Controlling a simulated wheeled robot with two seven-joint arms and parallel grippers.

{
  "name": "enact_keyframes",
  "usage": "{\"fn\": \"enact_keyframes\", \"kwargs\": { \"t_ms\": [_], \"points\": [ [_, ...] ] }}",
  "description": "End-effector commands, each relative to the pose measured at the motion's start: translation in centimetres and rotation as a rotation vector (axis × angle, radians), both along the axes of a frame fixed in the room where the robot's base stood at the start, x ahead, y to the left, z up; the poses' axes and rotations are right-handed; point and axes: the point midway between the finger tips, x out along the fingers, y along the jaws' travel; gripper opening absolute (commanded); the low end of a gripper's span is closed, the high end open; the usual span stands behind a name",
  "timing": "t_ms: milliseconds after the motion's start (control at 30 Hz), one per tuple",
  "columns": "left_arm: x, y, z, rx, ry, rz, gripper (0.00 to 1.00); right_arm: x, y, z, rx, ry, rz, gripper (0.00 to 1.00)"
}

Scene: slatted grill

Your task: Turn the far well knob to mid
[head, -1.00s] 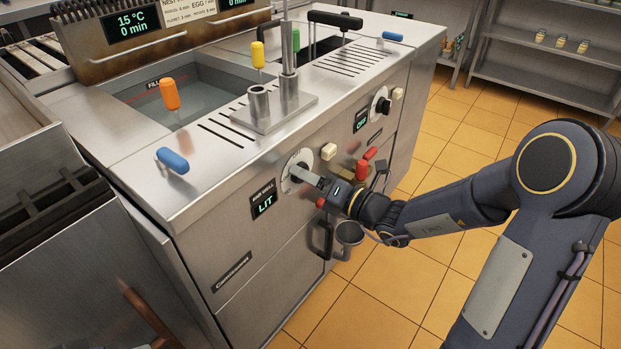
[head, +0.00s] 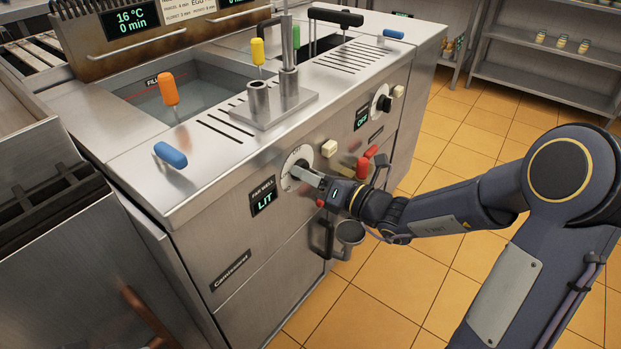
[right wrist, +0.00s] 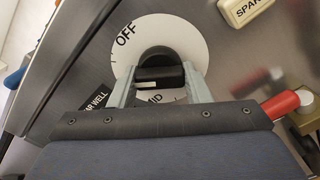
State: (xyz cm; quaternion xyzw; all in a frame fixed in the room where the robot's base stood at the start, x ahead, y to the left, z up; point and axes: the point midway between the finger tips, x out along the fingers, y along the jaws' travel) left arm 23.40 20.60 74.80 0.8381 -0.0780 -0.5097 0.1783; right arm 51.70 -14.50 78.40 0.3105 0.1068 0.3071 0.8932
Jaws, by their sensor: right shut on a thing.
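The far well knob (right wrist: 158,62) is dark, on a round white dial (head: 297,158) on the front panel. In the right wrist view the dial (right wrist: 190,35) reads OFF at the upper left and MID at the bottom, partly covered by my fingers. My right gripper (head: 303,174) is shut on the knob, with a finger on either side of it; it also shows in the right wrist view (right wrist: 158,86). The FAR WELL display (head: 264,203) reads LIT. My left gripper is not in view.
A cream spark button (head: 329,148) and a red handle (head: 363,168) sit just right of the dial. A metal cup (head: 350,233) and a dark handle (head: 321,238) are below. Another dark knob (head: 383,103) is farther along. The tiled floor at right is clear.

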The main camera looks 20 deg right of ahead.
Motion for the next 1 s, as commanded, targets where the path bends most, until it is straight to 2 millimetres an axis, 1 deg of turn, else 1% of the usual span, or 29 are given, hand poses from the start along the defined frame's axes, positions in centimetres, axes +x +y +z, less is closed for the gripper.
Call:
{"fn": "enact_keyframes", "kwargs": {
  "t_ms": [33,467,1000],
  "points": [
    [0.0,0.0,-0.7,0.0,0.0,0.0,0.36,0.0,0.0,-0.4,-0.033,-0.027,-0.001,0.21],
    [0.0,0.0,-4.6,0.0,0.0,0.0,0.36,0.0,-0.1,-0.5,-0.356,-0.277,-0.001,0.21],
    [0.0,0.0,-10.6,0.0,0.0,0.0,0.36,0.0,-0.1,-0.5,-0.742,-0.581,-0.001,0.21]
  ]
}}
